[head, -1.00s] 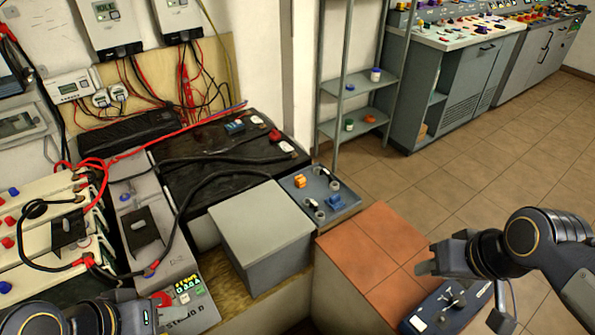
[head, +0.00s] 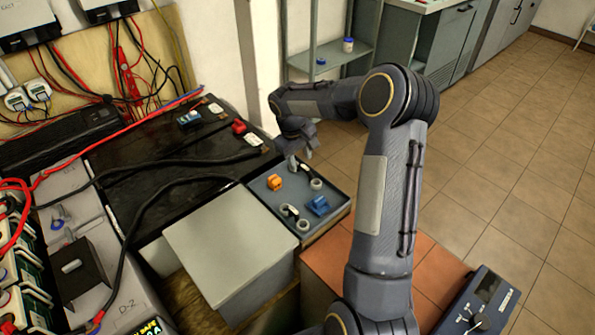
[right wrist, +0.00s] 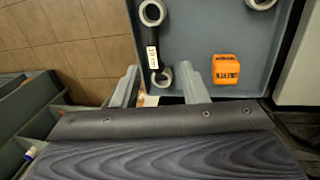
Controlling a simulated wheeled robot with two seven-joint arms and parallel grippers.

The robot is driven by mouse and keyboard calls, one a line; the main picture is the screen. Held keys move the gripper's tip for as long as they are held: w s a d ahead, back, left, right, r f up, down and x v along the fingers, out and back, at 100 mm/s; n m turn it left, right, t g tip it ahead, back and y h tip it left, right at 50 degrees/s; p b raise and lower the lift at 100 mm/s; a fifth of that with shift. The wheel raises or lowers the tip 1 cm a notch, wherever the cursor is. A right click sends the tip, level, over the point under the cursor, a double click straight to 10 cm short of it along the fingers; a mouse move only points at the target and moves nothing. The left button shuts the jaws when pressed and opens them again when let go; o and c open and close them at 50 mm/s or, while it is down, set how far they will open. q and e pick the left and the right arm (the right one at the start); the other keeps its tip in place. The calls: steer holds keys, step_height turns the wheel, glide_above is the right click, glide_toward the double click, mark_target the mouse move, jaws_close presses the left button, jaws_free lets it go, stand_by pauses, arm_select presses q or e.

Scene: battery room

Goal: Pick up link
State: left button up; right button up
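A black link with grey ring ends and a white label (right wrist: 153,58) lies in a shallow grey-blue tray (right wrist: 205,30) in the right wrist view. In the head view the link (head: 304,171) is near the back right of the tray (head: 338,201). My right gripper (head: 301,157) is over that corner of the tray, fingers pointing down. In the right wrist view its fingers (right wrist: 158,88) are spread and empty, with the link's near ring between or just beyond the tips. A second link (head: 289,211) lies nearer the tray's front. My left gripper is not in view.
An orange block (head: 275,182) and a blue block (head: 318,205) lie in the tray; the orange block (right wrist: 226,68) is right of my fingers in the wrist view. A grey box (head: 225,235) and black battery top (head: 150,185) adjoin the tray. Red and black cables run left.

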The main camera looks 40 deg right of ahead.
mark_target(305, 168)
steer(key=f, duration=0.1)
steer(key=d+f, duration=0.1)
steer(key=f, duration=0.3)
steer(key=shift+s+d, duration=0.15)
steer(key=shift+d, duration=0.2)
steer(key=shift+c, duration=0.5)
jaws_close()
